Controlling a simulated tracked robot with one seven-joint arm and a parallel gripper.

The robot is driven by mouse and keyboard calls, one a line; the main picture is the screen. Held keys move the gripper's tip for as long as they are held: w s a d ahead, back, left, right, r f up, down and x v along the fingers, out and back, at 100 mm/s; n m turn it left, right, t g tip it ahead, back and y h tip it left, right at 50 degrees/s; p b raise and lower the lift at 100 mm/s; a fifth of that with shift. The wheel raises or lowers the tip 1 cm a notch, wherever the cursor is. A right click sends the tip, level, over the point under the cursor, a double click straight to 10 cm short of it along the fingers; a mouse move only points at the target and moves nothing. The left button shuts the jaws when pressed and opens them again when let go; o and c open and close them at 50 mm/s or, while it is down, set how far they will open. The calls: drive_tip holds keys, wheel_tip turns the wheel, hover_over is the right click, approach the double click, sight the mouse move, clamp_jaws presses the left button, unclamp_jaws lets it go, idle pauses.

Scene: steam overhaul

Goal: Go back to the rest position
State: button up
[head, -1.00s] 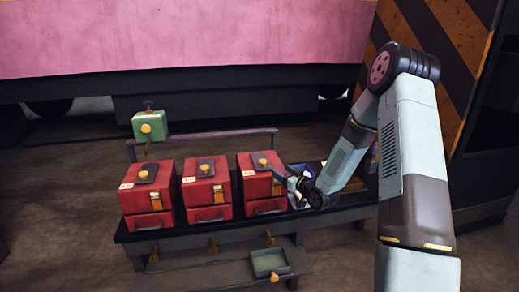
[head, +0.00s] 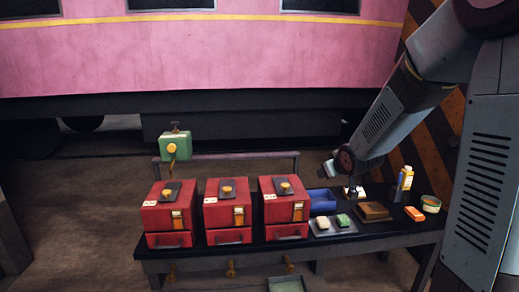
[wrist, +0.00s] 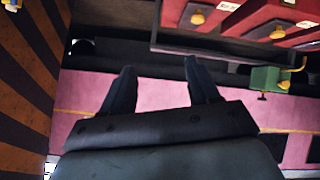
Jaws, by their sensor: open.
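My gripper (wrist: 158,68) is open in the wrist view, its two dark fingers apart with nothing between them. In the head view my gripper end is small and partly hidden by my wrist, raised above the right part of the dark bench (head: 395,236). It is to the right of the rightmost red box (head: 284,212) and apart from it. My arm is bent, coming down from the upper right.
Two more red boxes (head: 227,214) (head: 168,218) stand to the left. A green box (head: 176,147) stands behind. A striped panel (wrist: 30,90) is close at the wrist view's left.

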drive_tip(key=s+r+m+g, duration=0.2)
drive_tip(key=s+r, duration=0.3)
drive_tip(key=s, duration=1.1)
drive_tip(key=s+r+m+g+h, duration=0.1)
drive_tip(key=s+r, duration=0.4)
drive_tip(key=s, duration=1.2)
drive_tip(key=shift+s+d+m+g, duration=0.25)
drive_tip(key=shift+m+g, duration=0.55)
drive_tip(key=shift+g, duration=0.4)
